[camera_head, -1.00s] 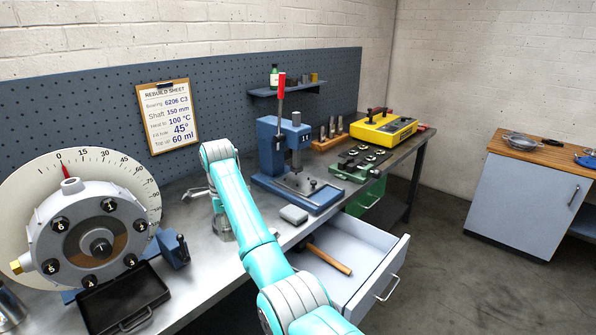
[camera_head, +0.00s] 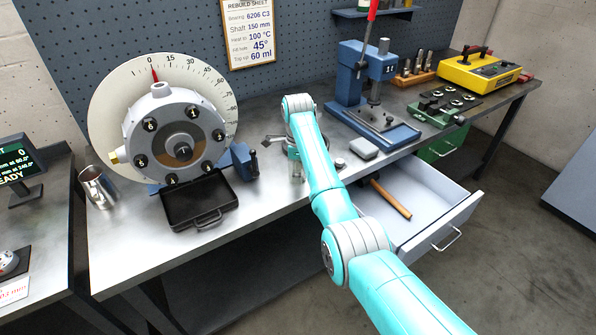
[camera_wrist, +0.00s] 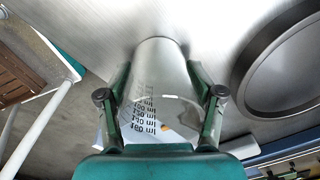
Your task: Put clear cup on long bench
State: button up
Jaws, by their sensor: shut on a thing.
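The clear cup (camera_wrist: 158,75) is between the two fingers of my gripper (camera_wrist: 160,100) in the wrist view, with dark ml marks on its wall. In the head view my gripper (camera_head: 284,143) is over the long bench (camera_head: 125,255), partly hidden by my arm. The cup (camera_head: 296,170) shows faintly below it, at or just above the steel top. I cannot tell whether its base touches. The bench runs from the lower left to the far right.
The round rotor housing (camera_head: 172,140) with its dial and an open black case (camera_head: 200,202) stand left of my gripper. A grey block (camera_head: 363,148) and blue press (camera_head: 365,85) are to the right. An open drawer (camera_head: 425,205) holds a wooden-handled tool. A metal beaker (camera_head: 98,188) stands at the left end.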

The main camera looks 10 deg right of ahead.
jog(key=o, duration=1.2)
jog(key=shift+f, duration=0.1)
